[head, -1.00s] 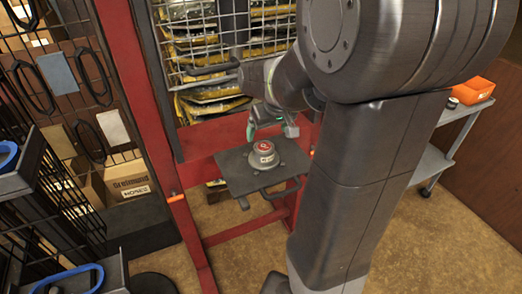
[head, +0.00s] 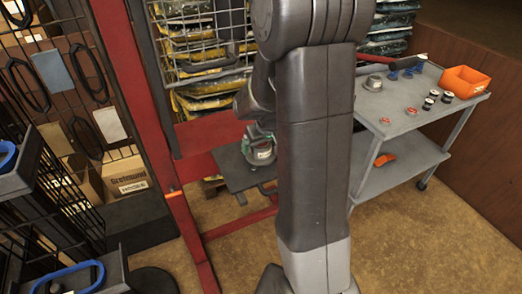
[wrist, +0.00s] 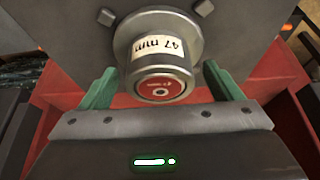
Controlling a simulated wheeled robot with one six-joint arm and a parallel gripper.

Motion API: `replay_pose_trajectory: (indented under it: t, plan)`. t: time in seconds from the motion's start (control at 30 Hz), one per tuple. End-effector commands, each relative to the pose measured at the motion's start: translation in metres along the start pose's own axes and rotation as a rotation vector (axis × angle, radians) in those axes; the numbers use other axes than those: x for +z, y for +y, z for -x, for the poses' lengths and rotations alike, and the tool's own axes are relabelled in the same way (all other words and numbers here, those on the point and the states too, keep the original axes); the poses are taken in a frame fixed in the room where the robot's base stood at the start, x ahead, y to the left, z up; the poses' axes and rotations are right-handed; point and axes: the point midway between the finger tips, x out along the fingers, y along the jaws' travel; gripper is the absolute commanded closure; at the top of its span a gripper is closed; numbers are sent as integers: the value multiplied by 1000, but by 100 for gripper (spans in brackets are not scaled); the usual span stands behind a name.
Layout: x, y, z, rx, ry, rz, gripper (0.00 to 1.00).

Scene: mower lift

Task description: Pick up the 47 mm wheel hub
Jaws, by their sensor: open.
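The wheel hub (wrist: 160,50) is a grey metal flanged part with a red cap and a white label reading "47 mm". It sits on a dark plate (wrist: 75,25) fixed to the red frame. In the head view the hub (head: 262,155) shows partly behind my gripper (head: 262,138). In the wrist view my gripper (wrist: 160,90) is open, with a green finger on each side of the hub's narrower capped end. Gaps show between the fingers and the hub. My arm hides part of the plate in the head view.
A grey cart (head: 400,110) at right holds an orange bin (head: 465,82), several small parts and a grey hub-like part (head: 373,83). A red post (head: 140,120) and wire racks stand at left. Open floor lies in front.

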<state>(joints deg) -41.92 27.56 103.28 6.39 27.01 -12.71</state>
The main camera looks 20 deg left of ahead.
Motion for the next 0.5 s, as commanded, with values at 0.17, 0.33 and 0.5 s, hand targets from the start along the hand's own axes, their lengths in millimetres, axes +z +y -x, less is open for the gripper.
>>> replay_pose_trajectory:
  t: [0.17,0.33,0.5]
  plan:
    - [0,0,-2,0,1,0,15]
    - [0,0,-2,0,1,0,30]
    - [0,0,-2,0,1,0,64]
